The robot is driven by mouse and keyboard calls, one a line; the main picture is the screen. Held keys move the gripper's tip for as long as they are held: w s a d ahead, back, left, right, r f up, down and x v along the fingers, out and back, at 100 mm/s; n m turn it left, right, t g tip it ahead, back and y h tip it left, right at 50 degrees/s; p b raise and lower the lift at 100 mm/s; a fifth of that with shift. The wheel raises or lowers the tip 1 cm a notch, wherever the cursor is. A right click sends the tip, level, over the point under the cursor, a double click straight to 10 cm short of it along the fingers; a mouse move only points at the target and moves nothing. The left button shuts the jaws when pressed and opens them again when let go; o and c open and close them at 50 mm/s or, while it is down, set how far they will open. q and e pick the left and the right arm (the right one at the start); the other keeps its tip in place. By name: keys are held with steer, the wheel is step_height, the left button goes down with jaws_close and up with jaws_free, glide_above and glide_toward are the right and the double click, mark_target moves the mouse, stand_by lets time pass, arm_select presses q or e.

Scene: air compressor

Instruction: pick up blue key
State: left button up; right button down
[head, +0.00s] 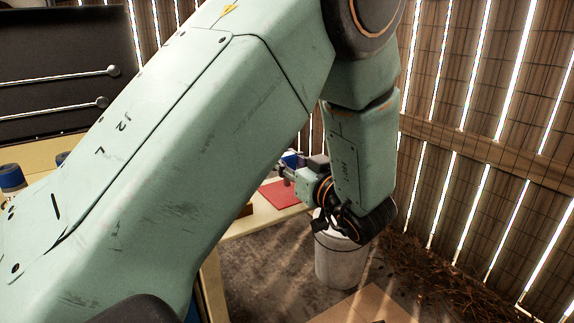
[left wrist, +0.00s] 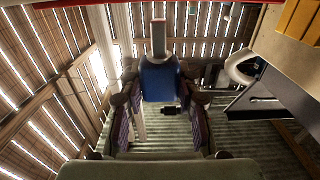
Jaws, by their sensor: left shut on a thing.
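The blue key (left wrist: 160,82) is in the left wrist view, with a wide blue head and a flat grey shaft (left wrist: 158,38) pointing to the top of the picture. My left gripper (left wrist: 164,96) is shut on the blue head, with one finger on each side. In the head view my left arm crosses the picture from the left and bends down, with its wrist over the workbench edge near the bucket. I cannot clearly make out the fingers or the key there. My right gripper is in neither view.
A red mat (head: 282,194) lies on the light workbench (head: 240,227). A whitish bucket (head: 340,266) stands on the floor behind my wrist. A slatted wooden wall (head: 490,90) closes the right side. A dark panel (head: 60,65) stands at the left.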

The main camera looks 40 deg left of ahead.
mark_target(286, 154)
arm_select(q)
step_height(286, 154, up, 17)
steer(key=p, duration=0.5)
steer(key=shift+f, duration=0.15)
steer(key=shift+p, duration=0.3)
steer(key=s+a+p, duration=0.1)
steer(key=s+p, duration=0.1)
steer(key=s, duration=0.9)
steer(key=shift+s+a, duration=0.3)
steer(key=shift+a, duration=0.1)
steer(key=shift+p, duration=0.55)
stand_by(0.4)
